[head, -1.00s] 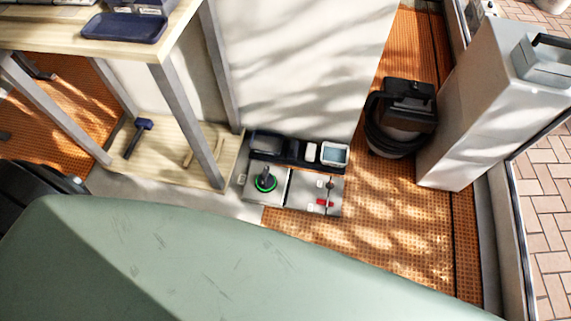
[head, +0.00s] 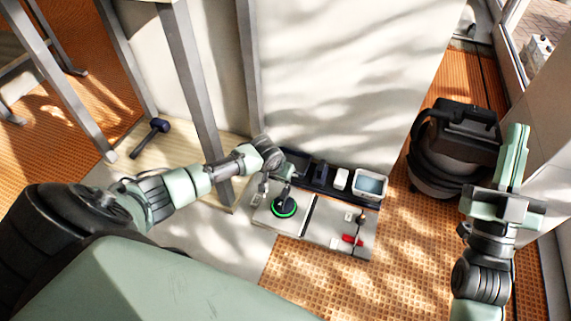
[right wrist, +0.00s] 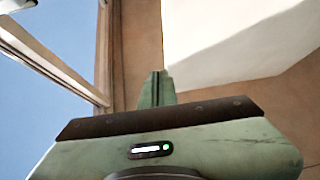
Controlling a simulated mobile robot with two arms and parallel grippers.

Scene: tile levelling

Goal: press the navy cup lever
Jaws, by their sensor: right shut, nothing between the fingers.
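A dark navy cup lever (head: 282,193) stands up from a round cup with a bright green ring (head: 285,210), on a light grey tile on the floor. My left gripper (head: 271,186) is right at the lever from behind and left, partly overlapping it; I cannot tell whether it touches. Its fingers are too small to judge. My right gripper (head: 517,135) is shut and empty, raised at the right, far from the cup. Its closed fingers also show in the right wrist view (right wrist: 154,88).
Beside the cup is another grey tile with a red piece (head: 352,240). Behind lies a dark tray (head: 318,184) with a white-rimmed container (head: 371,184). A black vacuum-like machine (head: 453,140) stands right. A navy mallet (head: 158,126) lies left, beyond a grey table leg (head: 193,80).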

